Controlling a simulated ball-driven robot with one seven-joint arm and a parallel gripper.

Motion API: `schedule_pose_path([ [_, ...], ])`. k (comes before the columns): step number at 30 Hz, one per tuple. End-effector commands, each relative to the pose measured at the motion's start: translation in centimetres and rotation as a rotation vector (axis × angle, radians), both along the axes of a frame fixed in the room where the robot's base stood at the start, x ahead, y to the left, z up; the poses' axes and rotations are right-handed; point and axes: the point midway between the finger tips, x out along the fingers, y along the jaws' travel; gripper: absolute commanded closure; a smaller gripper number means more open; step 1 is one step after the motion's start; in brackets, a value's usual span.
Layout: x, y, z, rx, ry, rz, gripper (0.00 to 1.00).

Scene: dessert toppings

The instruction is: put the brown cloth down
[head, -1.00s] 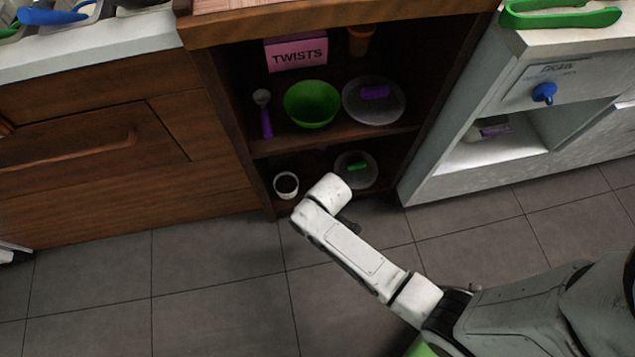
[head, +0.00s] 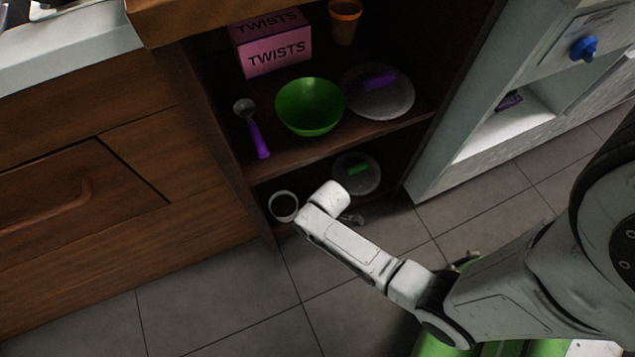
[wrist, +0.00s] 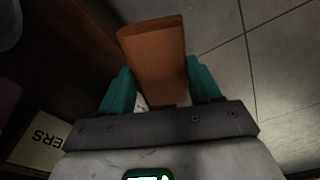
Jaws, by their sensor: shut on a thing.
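The brown cloth (wrist: 155,50) shows in the wrist view as a flat orange-brown piece standing out between the teal fingers of my gripper (wrist: 158,72). The fingers press on it from both sides, and grey floor tiles lie beyond it on the right. In the head view my white arm reaches down in front of the lower shelf. The cloth cannot be made out there, and the gripper is mostly hidden behind the arm's end.
An open brown shelf holds a green bowl (head: 309,107), a purple-handled scoop (head: 252,128), a pink TWISTS box (head: 273,45), a brown cup (head: 344,20) and a lidded dish (head: 378,92). Below are a white cup (head: 284,206) and another lid (head: 356,172). Floor (head: 210,300) is clear.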

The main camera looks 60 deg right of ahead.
Motion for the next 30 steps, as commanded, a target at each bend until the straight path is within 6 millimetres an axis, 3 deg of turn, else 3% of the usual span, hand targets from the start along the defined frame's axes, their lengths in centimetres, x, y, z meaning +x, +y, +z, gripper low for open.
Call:
schedule_pose_path([
  [6, 2.9, -4.8, -0.4, -0.001, -0.003, -0.005, 0.86],
  [12, 4.9, -8.4, -0.3, -0.001, -0.002, -0.003, 0.86],
  [24, 6.6, -11.4, -0.2, 0.0, -0.001, -0.002, 0.86],
  [30, 6.4, -11.1, -3.4, 0.001, 0.001, -0.001, 0.86],
])
